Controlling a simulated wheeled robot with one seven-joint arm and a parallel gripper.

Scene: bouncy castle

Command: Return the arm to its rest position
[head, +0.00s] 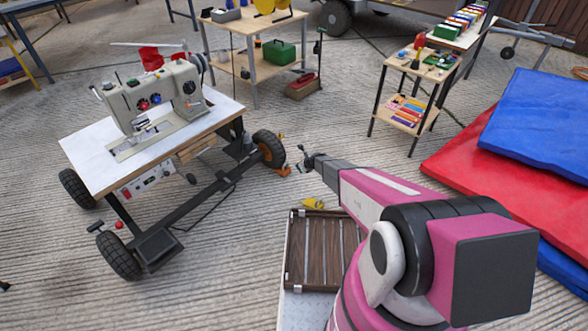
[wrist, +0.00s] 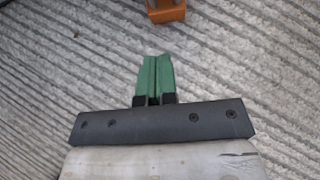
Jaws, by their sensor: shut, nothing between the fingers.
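My arm stretches from the lower right of the head view toward the middle. My gripper (head: 304,157) is at its far end, above the ribbed floor and just right of the sewing machine cart's orange-hubbed wheel. In the wrist view my gripper (wrist: 155,60) shows two green fingers pressed together with nothing between them. Bare ribbed floor lies beneath the fingers.
A wheeled cart (head: 75,150) with a sewing machine (head: 155,100) stands at left. An orange piece (head: 283,170) lies by its wheel; an orange object also shows in the wrist view (wrist: 166,11). A small shelf stand (head: 412,100) and red mat (head: 470,160) are right.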

